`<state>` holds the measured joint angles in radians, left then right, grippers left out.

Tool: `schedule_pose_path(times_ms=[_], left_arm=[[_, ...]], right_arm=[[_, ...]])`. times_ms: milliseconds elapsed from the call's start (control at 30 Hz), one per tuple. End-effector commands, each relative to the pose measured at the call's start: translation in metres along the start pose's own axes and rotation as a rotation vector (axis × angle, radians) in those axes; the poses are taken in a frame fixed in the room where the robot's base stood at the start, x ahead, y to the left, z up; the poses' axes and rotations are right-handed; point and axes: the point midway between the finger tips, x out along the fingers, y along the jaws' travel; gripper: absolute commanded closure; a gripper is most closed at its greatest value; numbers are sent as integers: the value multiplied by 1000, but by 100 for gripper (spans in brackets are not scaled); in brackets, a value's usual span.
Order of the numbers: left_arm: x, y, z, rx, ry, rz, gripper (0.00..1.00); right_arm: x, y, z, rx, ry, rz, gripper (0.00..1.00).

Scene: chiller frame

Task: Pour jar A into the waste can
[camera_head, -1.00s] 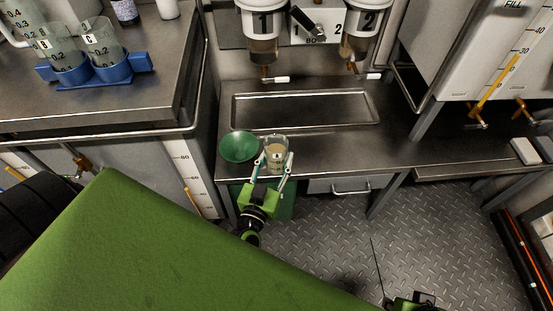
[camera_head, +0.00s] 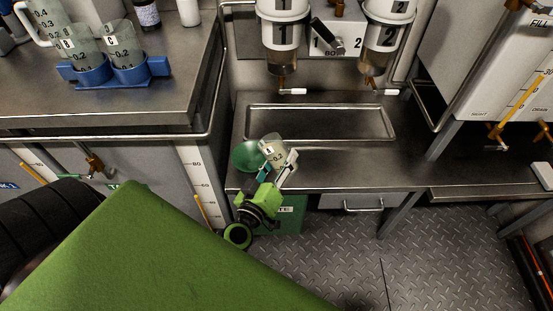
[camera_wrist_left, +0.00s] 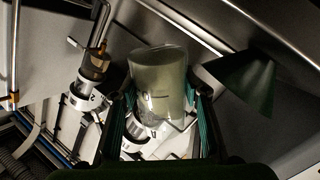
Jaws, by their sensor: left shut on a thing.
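My left gripper (camera_head: 278,172) is shut on a clear jar (camera_head: 273,152) with a white label and a 0.2 mark. I take it as jar A; the letter is too small to be sure. The jar is tilted, just right of a green funnel (camera_head: 245,156). In the left wrist view the jar (camera_wrist_left: 160,80) sits between the fingers (camera_wrist_left: 160,118) with pale cloudy contents, and the funnel (camera_wrist_left: 243,80) is apart from it at the right. The green waste can (camera_head: 290,222), its lettering partly covered by my arm, stands below the counter edge. My right gripper is out of view.
A steel counter (camera_head: 330,170) with a shallow tray (camera_head: 320,108) lies behind the jar, under two numbered dispensers (camera_head: 280,35). Jars B and C stand in a blue rack (camera_head: 118,74) on the left bench. A drawer (camera_head: 350,202) is right of the can.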

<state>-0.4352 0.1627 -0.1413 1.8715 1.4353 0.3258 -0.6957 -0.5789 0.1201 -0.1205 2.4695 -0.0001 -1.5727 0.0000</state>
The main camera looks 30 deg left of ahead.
Motion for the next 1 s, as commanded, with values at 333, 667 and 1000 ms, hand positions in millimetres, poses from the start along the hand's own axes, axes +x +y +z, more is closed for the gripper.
schedule_pose_path(times_ms=[333, 667, 1000], left_arm=[[0, 1, -1, 2, 2, 1, 86], [0, 1, -1, 2, 2, 1, 86], [0, 4, -3, -54, -6, 1, 86]], right_arm=[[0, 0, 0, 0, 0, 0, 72], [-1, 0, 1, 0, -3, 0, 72], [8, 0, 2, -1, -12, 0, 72]])
